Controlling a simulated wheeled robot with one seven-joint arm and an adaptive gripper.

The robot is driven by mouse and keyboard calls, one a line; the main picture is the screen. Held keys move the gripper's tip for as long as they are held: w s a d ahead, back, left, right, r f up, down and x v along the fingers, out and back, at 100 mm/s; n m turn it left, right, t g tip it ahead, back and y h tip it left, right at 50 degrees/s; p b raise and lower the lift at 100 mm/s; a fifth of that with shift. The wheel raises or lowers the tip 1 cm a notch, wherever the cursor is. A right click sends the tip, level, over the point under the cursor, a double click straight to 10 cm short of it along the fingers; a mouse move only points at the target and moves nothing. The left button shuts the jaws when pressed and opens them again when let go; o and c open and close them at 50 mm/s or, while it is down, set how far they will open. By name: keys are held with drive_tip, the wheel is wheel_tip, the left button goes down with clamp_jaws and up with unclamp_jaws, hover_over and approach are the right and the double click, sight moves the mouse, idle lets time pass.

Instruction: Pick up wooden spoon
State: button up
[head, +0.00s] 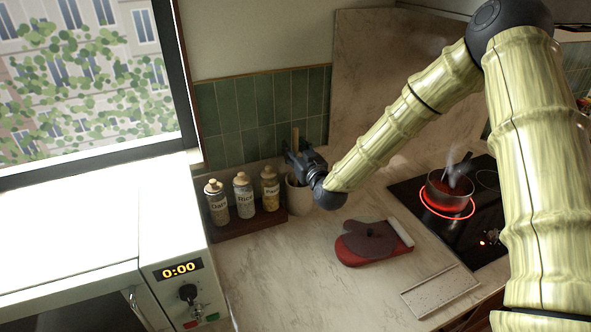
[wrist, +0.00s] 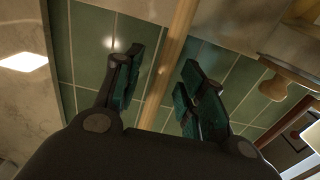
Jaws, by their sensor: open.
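The wooden spoon shows as a thin upright wooden handle (head: 295,137) rising from a pale crock (head: 298,197) at the back of the counter. Its lower end is hidden by my gripper and the crock. My gripper (head: 297,158) is just above the crock, at the handle. In the wrist view, my gripper (wrist: 162,68) is open, with one finger on each side of the wooden handle (wrist: 172,60). The handle runs between the fingers; a small gap shows on each side, and I cannot tell whether either touches it.
Several labelled bottles (head: 243,195) stand on a dark wooden rack (head: 248,224) left of the crock. A green tiled wall (head: 245,110) is close behind. A red and dark mitt (head: 362,249) lies in front. A steaming pot (head: 449,190) sits on a glowing hob ring at right.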

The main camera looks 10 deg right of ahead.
clamp_jaws()
idle(0.4)
